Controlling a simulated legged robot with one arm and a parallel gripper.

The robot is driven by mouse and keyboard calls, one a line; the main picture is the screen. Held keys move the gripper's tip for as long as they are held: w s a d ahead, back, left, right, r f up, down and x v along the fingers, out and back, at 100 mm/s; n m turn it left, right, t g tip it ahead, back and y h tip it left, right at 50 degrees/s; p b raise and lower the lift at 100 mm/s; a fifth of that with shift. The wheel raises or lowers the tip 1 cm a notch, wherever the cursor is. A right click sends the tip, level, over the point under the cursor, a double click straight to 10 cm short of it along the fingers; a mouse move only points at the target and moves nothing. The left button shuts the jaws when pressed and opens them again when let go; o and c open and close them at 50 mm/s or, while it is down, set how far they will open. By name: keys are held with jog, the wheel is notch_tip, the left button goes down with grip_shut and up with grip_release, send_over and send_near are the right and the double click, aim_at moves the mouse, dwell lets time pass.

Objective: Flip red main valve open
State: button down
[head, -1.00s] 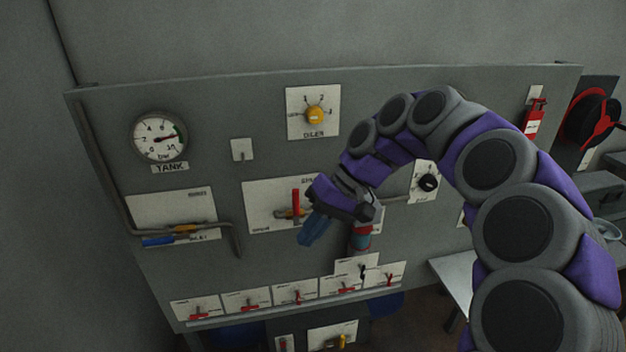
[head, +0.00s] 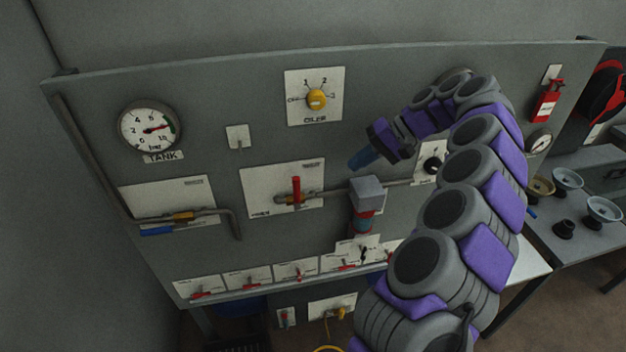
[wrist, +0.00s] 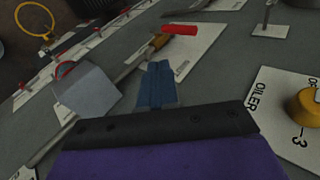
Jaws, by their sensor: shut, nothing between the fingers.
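The red main valve handle (head: 296,188) stands upright, across its pipe, on a white plate (head: 260,178) in the middle of the grey panel. In the wrist view the red handle (wrist: 180,30) shows beyond the fingertips. My gripper (head: 362,158) is shut and empty, to the right of the handle and a little above it, apart from it. Its blue fingers (wrist: 157,88) also show in the wrist view, pointing toward the panel's valve area.
A grey box-shaped fitting (head: 367,192) stands out from the pipe right of the valve. The yellow oiler knob (head: 316,99) is above. A blue-handled valve (head: 158,230) is at left. Several small red levers line the bottom. A bench (head: 590,235) with bowls stands right.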

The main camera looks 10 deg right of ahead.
jog(key=b, duration=0.1)
send_near(297, 195)
jog(key=shift+w+d+x, duration=0.1)
jog(key=shift+w+x, duration=0.05)
jog(key=shift+x, duration=0.7)
jog(key=shift+w+d+x, duration=0.1)
jog(key=shift+w+x, duration=0.05)
jog(key=shift+x, duration=0.75)
jog(key=shift+w+d+x, duration=0.1)
jog(key=shift+w+x, duration=0.05)
jog(key=shift+x, duration=0.7)
jog(key=shift+f, duration=0.1)
